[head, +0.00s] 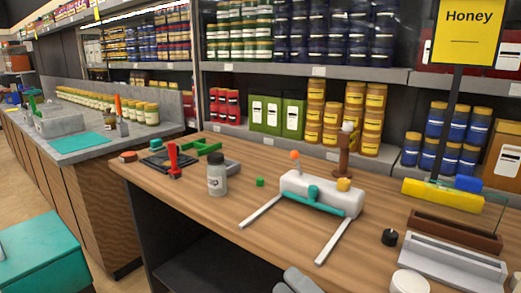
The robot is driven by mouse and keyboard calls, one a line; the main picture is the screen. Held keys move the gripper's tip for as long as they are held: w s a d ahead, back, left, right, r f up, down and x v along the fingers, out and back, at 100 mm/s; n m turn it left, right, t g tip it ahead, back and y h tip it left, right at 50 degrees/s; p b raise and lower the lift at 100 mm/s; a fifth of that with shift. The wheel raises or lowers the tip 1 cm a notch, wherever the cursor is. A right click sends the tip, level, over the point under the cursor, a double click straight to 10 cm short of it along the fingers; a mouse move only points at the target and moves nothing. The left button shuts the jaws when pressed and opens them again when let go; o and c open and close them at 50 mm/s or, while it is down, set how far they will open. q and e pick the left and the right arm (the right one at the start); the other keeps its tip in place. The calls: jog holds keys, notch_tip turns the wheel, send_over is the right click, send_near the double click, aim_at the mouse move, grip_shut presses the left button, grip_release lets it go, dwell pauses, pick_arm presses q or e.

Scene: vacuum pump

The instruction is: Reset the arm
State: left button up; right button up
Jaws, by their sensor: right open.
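A white device (294,184) with an orange ball, a yellow knob and a teal bar (315,201) stands on the wooden table (235,222). Two long pale legs (262,212) reach from it toward the front edge. I cannot tell for sure whether this is the vacuum pump. My right gripper (297,281) shows only as grey rounded parts at the bottom edge, below and apart from the device. It is open, and I see nothing held in it. My left gripper is not in view.
Stocked shelves line the back.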

jog(key=s+d+f+m+t+h, duration=0.1)
jog(key=s+d+f+m+h, duration=0.1)
jog(key=d+f+m+h, duration=0.55)
jog(key=s+d+f+m+h, duration=0.2)
jog(key=f+m+h, duration=0.2)
jog(key=f+m, duration=0.5)
jog(key=s+d+f+m+g+h+p, duration=0.1)
jog(key=s+d+f+m+g+h, duration=0.2)
jog(key=s+f+m, duration=0.6)
jog(key=s+d+m+g, duration=0.1)
jog(key=s+d+g, duration=0.1)
jog(key=s, duration=0.1)
jog(key=shift+f, duration=0.15)
